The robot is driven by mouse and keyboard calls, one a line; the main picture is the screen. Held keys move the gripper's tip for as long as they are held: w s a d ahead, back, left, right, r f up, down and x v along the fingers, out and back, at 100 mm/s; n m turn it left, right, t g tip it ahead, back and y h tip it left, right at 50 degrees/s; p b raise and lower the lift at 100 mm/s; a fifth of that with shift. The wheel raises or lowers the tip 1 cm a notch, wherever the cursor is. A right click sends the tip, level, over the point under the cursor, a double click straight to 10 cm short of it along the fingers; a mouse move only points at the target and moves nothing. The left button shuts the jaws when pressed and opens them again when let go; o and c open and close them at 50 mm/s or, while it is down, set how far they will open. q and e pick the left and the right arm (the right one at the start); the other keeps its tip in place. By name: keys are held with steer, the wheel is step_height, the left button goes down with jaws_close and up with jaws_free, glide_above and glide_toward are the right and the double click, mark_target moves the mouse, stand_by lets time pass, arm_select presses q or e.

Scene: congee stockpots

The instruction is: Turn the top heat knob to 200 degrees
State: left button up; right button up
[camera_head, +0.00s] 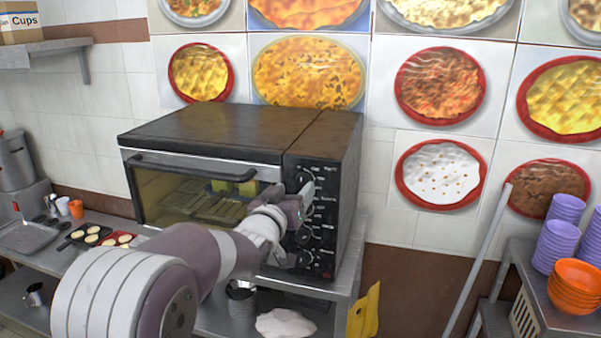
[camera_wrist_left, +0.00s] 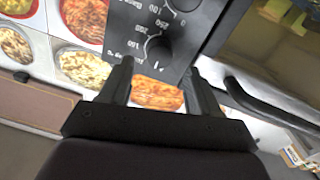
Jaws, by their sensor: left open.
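The toaster oven (camera_head: 215,130) stands on a metal counter, with a black knob panel (camera_head: 322,215) at its right front. The top heat knob (camera_head: 303,180) is at the upper end of the panel, partly covered by my gripper. In the left wrist view, which looks upside down, the top knob (camera_wrist_left: 158,48) appears between my fingertips, with dial numbers beside it. My left gripper (camera_head: 295,210) is open in front of the panel, fingers spread around the knob in the picture; I see no clear contact. The knob's exact setting is too small to read. My right gripper is out of view.
The oven door handle (camera_head: 205,170) sticks out left of the panel. A lower knob (camera_head: 305,258) sits beneath my gripper. A yellow cloth (camera_head: 363,312) hangs at the counter's right side.

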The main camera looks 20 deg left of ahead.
mark_target(300, 182)
arm_select(q)
steer(key=w, duration=0.1)
steer(key=w+p, duration=0.1)
steer(key=w, duration=0.1)
steer(key=shift+d+r, duration=0.1)
steer(key=shift+d, duration=0.1)
steer(key=shift+w, duration=0.25)
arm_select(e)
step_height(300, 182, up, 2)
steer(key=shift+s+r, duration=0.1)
